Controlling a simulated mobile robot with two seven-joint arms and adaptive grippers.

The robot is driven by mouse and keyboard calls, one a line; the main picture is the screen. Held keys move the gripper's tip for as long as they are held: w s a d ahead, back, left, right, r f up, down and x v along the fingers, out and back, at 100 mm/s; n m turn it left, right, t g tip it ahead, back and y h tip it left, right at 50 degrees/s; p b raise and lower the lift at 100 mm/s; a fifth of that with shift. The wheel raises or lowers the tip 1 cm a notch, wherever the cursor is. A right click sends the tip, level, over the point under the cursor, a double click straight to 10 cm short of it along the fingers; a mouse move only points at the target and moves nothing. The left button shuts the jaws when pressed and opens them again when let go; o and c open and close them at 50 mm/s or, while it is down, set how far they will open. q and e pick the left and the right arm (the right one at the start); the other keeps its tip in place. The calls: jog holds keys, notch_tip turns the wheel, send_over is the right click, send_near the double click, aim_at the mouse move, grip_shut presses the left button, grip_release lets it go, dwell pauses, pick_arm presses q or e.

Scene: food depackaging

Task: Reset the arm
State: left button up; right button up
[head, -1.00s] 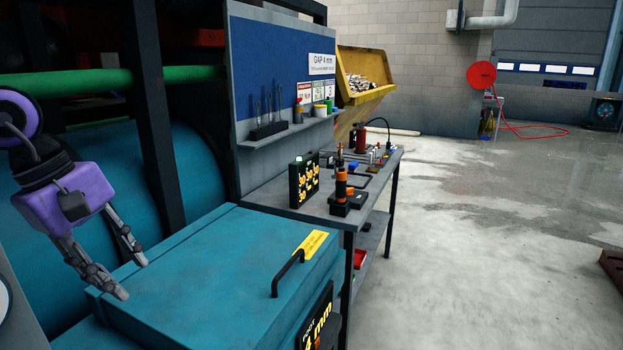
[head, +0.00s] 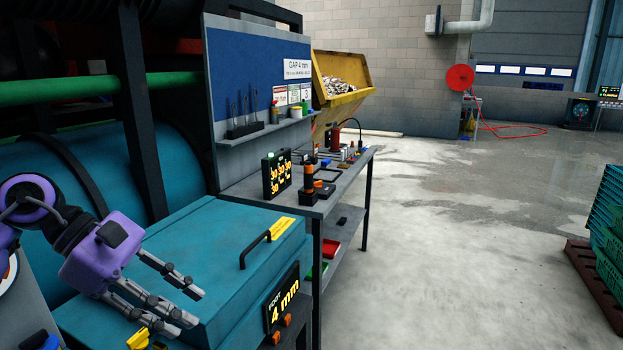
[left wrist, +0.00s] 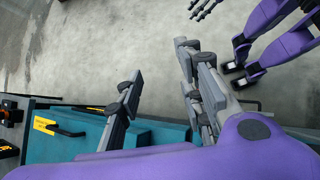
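My left gripper (head: 196,305) has a purple body and grey jointed fingers. In the head view it is at the lower left, over the near left part of the teal cabinet lid (head: 190,255). Its fingers are apart with nothing between them. In the left wrist view the same gripper (left wrist: 158,62) shows two spread fingers above bare floor, with the teal cabinet below. Grey fingertips at the top of the left wrist view look like my right gripper (left wrist: 206,8). They are cut off by the frame edge. The right gripper is not in the head view.
The lid has a black handle (head: 256,248). Beyond stands a grey workbench (head: 346,184) with tools and a lit display (head: 276,175). A yellow bin (head: 342,95) is behind it. Teal crates (head: 606,225) stand at the right. The concrete floor between is clear.

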pick_arm(q)
jog(key=w+d+f+n+t+h, duration=0.2)
jog(key=d+f+n+t+h, duration=0.2)
jog(key=d+f+n+h, duration=0.65)
jog(key=w+a+f+n+t+y+b, duration=0.1)
jog(key=a+f+n+t+y, duration=0.45)
jog(key=n, duration=0.75)
jog(key=a+f+n+t+y, duration=0.45)
jog(key=f+n+t, duration=0.2)
jog(key=n, duration=0.65)
jog(key=s+a+f+n+g+y, duration=0.1)
jog(key=s+a+f+n+y, duration=0.1)
jog(key=s+f+n+y, duration=0.35)
jog(key=s+a+f+n+g+y, duration=0.1)
jog(key=s+f+n+g+y, duration=0.15)
jog(key=f+n, duration=0.55)
jog(key=s+d+f+n+g, duration=0.2)
jog(key=s+f+n+g, duration=0.2)
jog(key=s+f, duration=1)
jog(key=shift+s+d+f+n+g+y+b, duration=0.25)
jog(key=shift+s+f+n+g+y+b, duration=0.15)
jog(key=shift+n, duration=0.5)
pick_arm(e)
jog(key=s+a+f+g, duration=0.1)
jog(key=s+f+g, duration=0.1)
jog(key=s+f, duration=0.4)
jog(key=shift+a+f, duration=0.15)
jog(key=shift+f, duration=0.4)
